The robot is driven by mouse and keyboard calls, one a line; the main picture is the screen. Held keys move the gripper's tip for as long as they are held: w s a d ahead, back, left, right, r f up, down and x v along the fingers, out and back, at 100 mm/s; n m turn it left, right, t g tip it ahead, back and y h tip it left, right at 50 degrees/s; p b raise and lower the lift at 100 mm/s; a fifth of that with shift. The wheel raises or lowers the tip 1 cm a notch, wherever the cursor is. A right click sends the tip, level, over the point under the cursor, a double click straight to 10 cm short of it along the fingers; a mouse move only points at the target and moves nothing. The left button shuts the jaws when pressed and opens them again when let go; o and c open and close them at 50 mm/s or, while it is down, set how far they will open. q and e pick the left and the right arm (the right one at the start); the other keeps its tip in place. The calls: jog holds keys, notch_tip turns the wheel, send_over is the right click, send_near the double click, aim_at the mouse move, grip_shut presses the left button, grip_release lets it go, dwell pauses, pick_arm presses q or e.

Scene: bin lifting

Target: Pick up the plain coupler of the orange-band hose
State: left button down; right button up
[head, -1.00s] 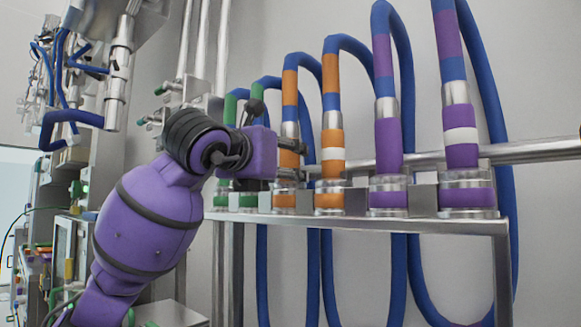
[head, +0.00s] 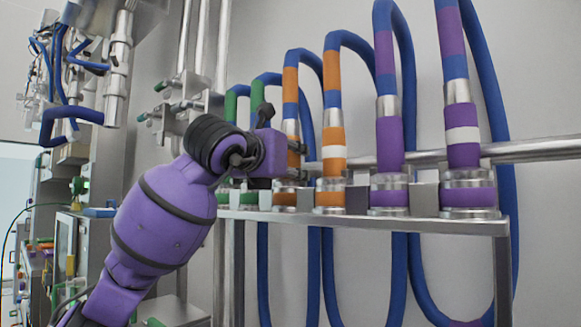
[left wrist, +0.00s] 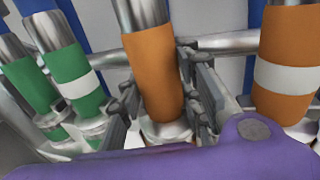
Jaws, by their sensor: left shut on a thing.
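The plain orange coupler (head: 291,129) of the orange-band hose (head: 290,85) stands upright on the metal rack, partly hidden behind my left gripper and wrist in the head view. In the left wrist view the plain coupler (left wrist: 153,75) has no white stripe, and its lower end is at a clear and metal socket. My left gripper (left wrist: 160,105) is shut on it, with one grey finger on each side. The orange coupler with a white band (head: 333,150) stands just to the right, and it also shows in the left wrist view (left wrist: 287,70). My right gripper is not in view.
Purple couplers (head: 390,145) stand farther right on the rack (head: 400,223). Green couplers (left wrist: 70,75) stand close on the left. A horizontal metal rail (head: 535,150) runs behind them. Blue hoses loop above and hang below the rack.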

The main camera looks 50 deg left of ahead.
pick_arm(q)
jog(key=shift+r, duration=0.15)
jog(key=shift+r, duration=0.2)
jog(key=r, duration=0.3)
jog(key=shift+s+d+r+p, duration=0.1)
jog(key=shift+s+r+p, duration=0.1)
jog(key=shift+p, duration=0.2)
jog(key=s+d+r+p, duration=0.2)
jog(key=s+d+r, duration=0.5)
jog(key=d+r, duration=0.2)
jog(key=shift+s+d+p, duration=0.15)
jog(key=shift+d+p, duration=0.2)
jog(key=shift+d, duration=0.9)
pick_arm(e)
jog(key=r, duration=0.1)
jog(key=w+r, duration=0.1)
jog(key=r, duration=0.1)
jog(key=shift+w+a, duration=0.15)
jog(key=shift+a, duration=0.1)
